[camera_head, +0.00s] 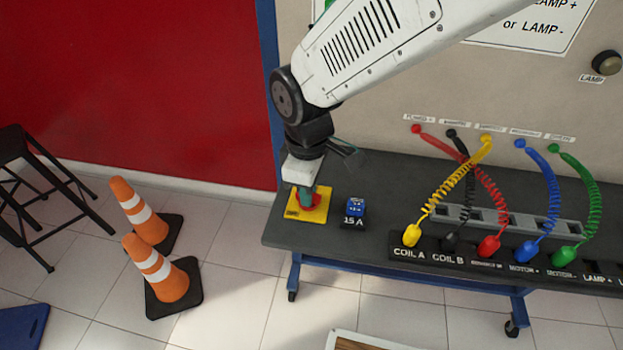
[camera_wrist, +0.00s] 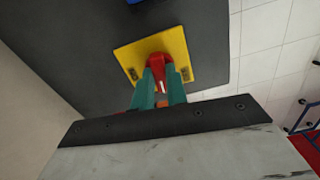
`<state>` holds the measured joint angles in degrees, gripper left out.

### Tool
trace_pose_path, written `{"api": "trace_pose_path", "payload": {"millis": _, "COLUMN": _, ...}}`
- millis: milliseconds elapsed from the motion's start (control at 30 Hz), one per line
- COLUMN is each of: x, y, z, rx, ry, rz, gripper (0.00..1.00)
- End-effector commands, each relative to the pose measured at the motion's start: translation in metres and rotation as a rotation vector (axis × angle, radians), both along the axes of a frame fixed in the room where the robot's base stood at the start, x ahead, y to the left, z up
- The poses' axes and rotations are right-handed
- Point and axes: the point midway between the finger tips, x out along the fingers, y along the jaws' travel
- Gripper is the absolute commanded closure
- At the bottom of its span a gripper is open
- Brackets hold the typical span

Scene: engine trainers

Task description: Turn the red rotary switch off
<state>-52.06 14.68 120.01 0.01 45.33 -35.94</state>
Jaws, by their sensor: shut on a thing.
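The red rotary switch (camera_wrist: 157,62) sits on a yellow square plate (camera_wrist: 175,43) on the dark bench top. In the head view the yellow plate (camera_head: 294,211) lies near the bench's left end, and part of the red switch (camera_head: 310,203) shows under my gripper. My gripper (camera_wrist: 159,83) points down at the switch, with its two green fingers on either side of the red handle and closed on it. The gripper also shows in the head view (camera_head: 307,190). The fingers hide part of the handle. The labels on the plate are too small to read.
A blue 15 A part (camera_head: 355,206) sits just right of the plate. Coiled cables with coloured plugs (camera_head: 411,236) stand farther right along the bench (camera_head: 380,180). Traffic cones (camera_head: 158,270) and a black stool (camera_head: 40,185) stand on the floor at left.

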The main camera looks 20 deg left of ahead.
Motion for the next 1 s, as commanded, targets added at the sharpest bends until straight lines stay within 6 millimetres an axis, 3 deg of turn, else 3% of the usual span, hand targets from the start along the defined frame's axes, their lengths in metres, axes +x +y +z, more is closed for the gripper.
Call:
{"api": "trace_pose_path", "payload": {"millis": 300, "x": 0.0006, "y": -0.0002, "z": 0.0007, "rx": 0.0, "ry": -0.001, "rz": 0.11, "gripper": 1.0}}
{"api": "trace_pose_path", "payload": {"millis": 833, "x": 0.0007, "y": -0.0001, "z": 0.0008, "rx": 0.0, "ry": -0.002, "rz": 0.13, "gripper": 1.0}}
{"api": "trace_pose_path", "payload": {"millis": 867, "x": 0.0007, "y": -0.0001, "z": 0.0008, "rx": 0.0, "ry": -0.002, "rz": 0.13, "gripper": 0.77}}
{"api": "trace_pose_path", "payload": {"millis": 900, "x": 0.0006, "y": -0.0001, "z": 0.0007, "rx": 0.0, "ry": -0.001, "rz": 0.13, "gripper": 0.66}}
{"api": "trace_pose_path", "payload": {"millis": 1000, "x": 0.0005, "y": -0.0001, "z": 0.0005, "rx": 0.0, "ry": -0.001, "rz": 0.129, "gripper": 0.64}}
